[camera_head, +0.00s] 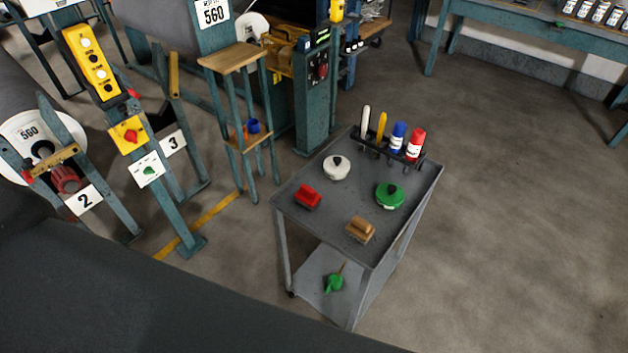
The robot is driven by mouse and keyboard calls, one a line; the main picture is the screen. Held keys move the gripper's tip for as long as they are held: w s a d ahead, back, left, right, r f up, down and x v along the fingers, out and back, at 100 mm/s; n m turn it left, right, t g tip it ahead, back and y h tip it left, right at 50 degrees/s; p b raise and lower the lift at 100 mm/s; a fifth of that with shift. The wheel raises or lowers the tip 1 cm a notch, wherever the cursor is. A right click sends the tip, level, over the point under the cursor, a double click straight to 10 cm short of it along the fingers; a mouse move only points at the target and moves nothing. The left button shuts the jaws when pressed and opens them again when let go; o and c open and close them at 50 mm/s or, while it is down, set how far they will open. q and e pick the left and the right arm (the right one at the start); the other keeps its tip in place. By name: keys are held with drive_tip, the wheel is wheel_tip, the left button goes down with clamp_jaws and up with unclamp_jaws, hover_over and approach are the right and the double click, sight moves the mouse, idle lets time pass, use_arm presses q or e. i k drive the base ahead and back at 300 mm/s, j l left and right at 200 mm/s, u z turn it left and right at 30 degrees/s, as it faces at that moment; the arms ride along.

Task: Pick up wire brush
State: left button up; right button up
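A grey cart (322,225) stands in the middle of the view. Two brush-like blocks lie on its top: a tan block with a raised handle (360,230) near the front edge, and a red block with a raised handle (307,197) near the left edge. Bristles are too small to make out, so I cannot tell for certain which is the wire brush. Both lie clear of other things. Neither of my grippers is in view.
The cart top also holds a white round container (337,167), a green round container (390,195) and a black rack (376,152) with blue and red bottles. A green can (335,284) sits on the lower shelf. Machines stand left; floor right of the cart is clear.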

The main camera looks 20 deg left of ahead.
sight(308, 198)
drive_tip(key=i+l+u, duration=0.1)
drive_tip(key=l+u, duration=0.25)
drive_tip(key=l, duration=0.3)
drive_tip(key=l+u, duration=0.4)
drive_tip(key=l, duration=0.25)
